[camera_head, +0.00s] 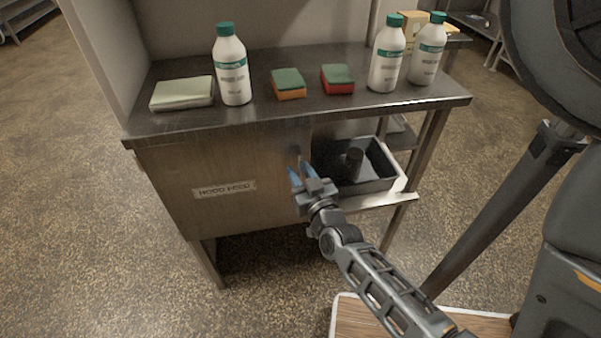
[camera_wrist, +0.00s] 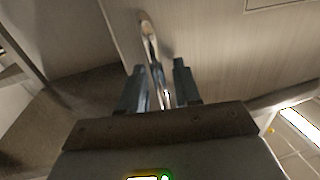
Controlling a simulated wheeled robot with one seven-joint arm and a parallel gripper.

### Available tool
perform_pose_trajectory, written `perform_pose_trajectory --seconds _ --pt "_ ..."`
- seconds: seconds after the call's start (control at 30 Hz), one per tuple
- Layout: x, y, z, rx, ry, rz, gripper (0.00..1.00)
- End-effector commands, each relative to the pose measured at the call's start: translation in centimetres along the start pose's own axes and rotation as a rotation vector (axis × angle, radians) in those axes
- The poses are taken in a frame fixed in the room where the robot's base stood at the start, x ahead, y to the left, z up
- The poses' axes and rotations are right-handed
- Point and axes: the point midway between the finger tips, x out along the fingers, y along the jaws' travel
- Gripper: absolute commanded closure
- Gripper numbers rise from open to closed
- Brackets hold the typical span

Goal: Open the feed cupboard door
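The cupboard door (camera_head: 215,165) is a wood-toned panel under the metal counter, with a white label (camera_head: 224,189) that is hard to read. It looks closed, flush with the cupboard front. Its slim metal handle (camera_wrist: 148,38) stands near the door's right edge in the head view. My gripper (camera_head: 296,175) is at that edge, with its blue fingers pointing at the door. In the wrist view, the fingers (camera_wrist: 158,88) are apart, one on each side of the handle's lower part, with gaps showing. Any contact with the handle is not clear.
On the counter (camera_head: 300,108) stand several white bottles (camera_head: 232,70), two sponges (camera_head: 288,84) and a folded pale cloth (camera_head: 182,93). Right of the door, an open shelf holds a black bin (camera_head: 375,170). The floor in front of the door's left side is clear.

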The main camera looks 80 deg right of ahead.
Motion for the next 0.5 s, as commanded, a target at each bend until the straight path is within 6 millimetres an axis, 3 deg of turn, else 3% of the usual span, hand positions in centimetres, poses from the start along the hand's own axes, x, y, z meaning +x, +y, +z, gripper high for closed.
perform_pose_trajectory --seconds 0.2,0.5 --pt "-0.01 0.00 0.01 0.000 0.000 0.000 0.69" --pt "-0.03 0.00 0.00 0.000 0.000 0.000 0.98"
